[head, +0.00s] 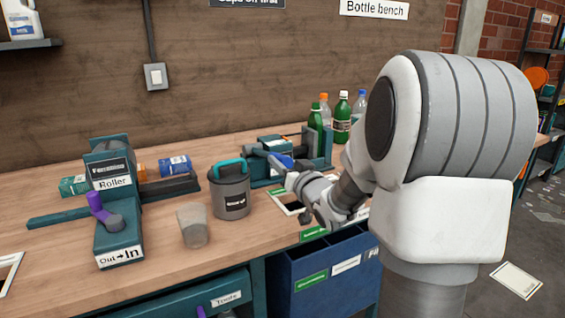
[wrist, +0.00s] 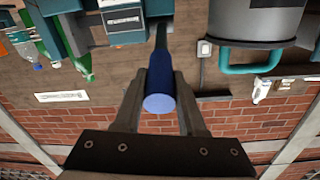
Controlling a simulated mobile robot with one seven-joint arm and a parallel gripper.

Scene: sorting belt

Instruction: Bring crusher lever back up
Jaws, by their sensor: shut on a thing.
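The crusher (head: 262,172) is a teal and grey machine at the back of the bench, right of the grey bin. Its lever has a blue handle (head: 281,161) that points toward my arm and lies close to level. My gripper (head: 291,180) is at the handle's free end. In the wrist view, which is upside down, the blue handle (wrist: 159,101) sits between the two fingers of my gripper (wrist: 158,88), which are shut on it. The handle's round end faces the camera, and its shaft runs back to the crusher. My wrist partly hides the crusher's right side.
A grey bin with a teal handle (head: 231,197) stands just left of the crusher, with a grey cup (head: 193,227) before it. Several bottles (head: 342,118) stand behind. A bench opening (head: 289,205) lies below my gripper.

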